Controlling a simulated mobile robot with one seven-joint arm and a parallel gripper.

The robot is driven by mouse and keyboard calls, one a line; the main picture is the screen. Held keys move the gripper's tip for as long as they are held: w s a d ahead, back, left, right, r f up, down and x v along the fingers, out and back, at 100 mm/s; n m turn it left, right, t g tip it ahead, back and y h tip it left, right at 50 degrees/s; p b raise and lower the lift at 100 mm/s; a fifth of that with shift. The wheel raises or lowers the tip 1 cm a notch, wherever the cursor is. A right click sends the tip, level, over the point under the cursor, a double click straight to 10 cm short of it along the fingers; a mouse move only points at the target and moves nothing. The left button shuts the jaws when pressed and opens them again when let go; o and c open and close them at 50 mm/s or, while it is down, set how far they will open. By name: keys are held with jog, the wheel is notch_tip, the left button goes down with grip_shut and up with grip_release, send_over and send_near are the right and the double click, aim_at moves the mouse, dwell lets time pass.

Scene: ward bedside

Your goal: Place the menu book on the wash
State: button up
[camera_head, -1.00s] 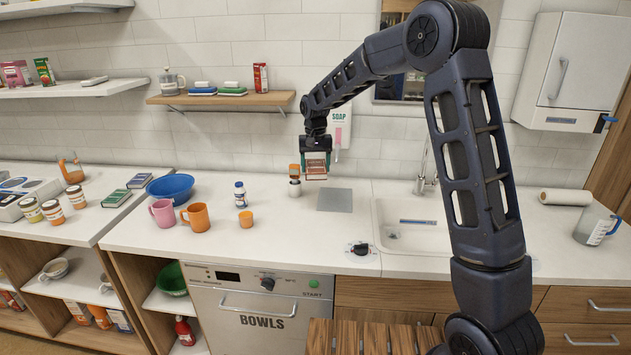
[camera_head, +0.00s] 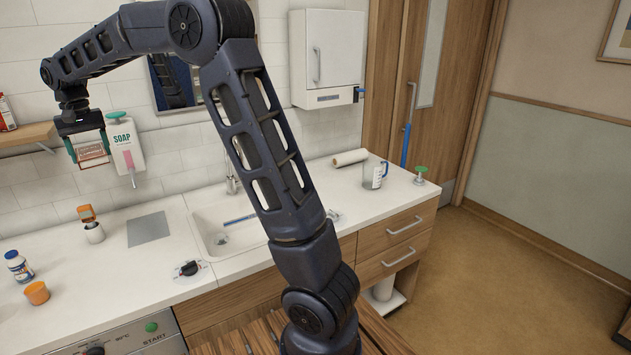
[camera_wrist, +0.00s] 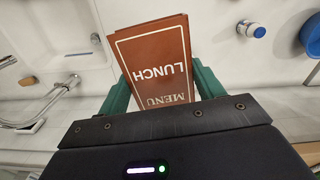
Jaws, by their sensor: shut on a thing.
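The menu book (camera_wrist: 150,50) is a thin brown-red book with LUNCH and MENU in white, upside down in the wrist view. My gripper (camera_wrist: 160,80) is shut on it, with a green finger at each side. In the head view my gripper (camera_head: 90,156) holds the book (camera_head: 93,150) in the air at the upper left, in front of the wall. It is above the counter and left of the soap dispenser. The white sink (camera_head: 197,219) is set into the counter to its lower right, partly hidden by my arm. I cannot tell which surface is the wash.
A grey mat (camera_head: 148,229) lies left of the sink. An orange-topped white container (camera_head: 94,233), an orange cup (camera_head: 37,292) and a bottle (camera_head: 18,267) stand on the counter. The soap dispenser (camera_head: 126,150) is on the wall. A jug (camera_head: 374,175) stands at the right.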

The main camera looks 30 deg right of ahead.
jog(key=r, duration=0.5)
jog(key=shift+w+d, duration=0.1)
jog(key=shift+d, duration=0.1)
jog(key=w+d+m, duration=0.3)
jog(key=d, duration=1.2)
jog(key=w+d+m, duration=0.3)
jog(key=d+m, duration=0.1)
jog(key=d, duration=1.1)
jog(key=w+d+m, duration=0.3)
jog(key=d, duration=1.2)
jog(key=m, duration=1)
send_over(353, 198)
notch_tip(353, 198, down, 38)
jog(key=shift+s+f, duration=0.1)
jog(key=shift+f, duration=0.1)
jog(key=shift+f, duration=0.1)
jog(key=o, duration=1.1)
